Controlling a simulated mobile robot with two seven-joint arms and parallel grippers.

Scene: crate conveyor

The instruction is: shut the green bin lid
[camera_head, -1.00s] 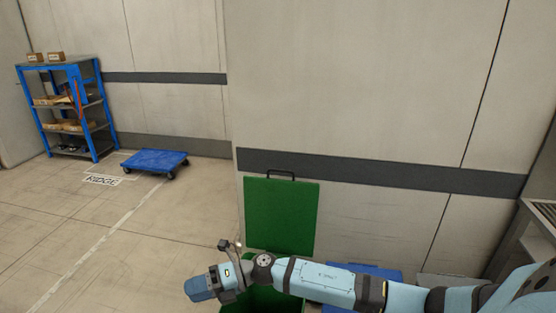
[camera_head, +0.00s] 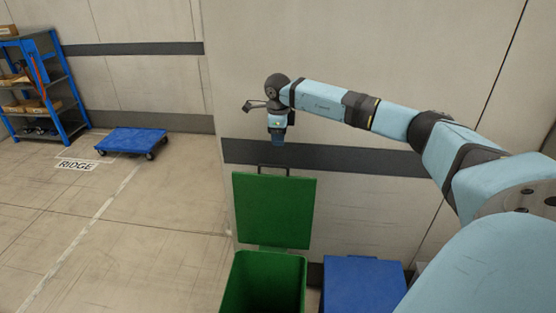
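The green bin (camera_head: 262,283) stands against the wall at the bottom of the head view, its dark inside showing from above. Its green lid (camera_head: 273,210) is open and stands upright against the wall. A dark handle (camera_head: 287,168) sits on the lid's top edge. My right arm comes in from the right. My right gripper (camera_head: 277,139) points down and appears just above the handle, with a gap between them in the picture. Its fingers are too small to tell open from shut. My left gripper is not in view.
A blue bin (camera_head: 362,284) with its top closed stands right of the green bin. A blue wheeled dolly (camera_head: 133,141) and a blue shelf rack (camera_head: 62,108) with boxes are at the left. The floor left of the bins is clear.

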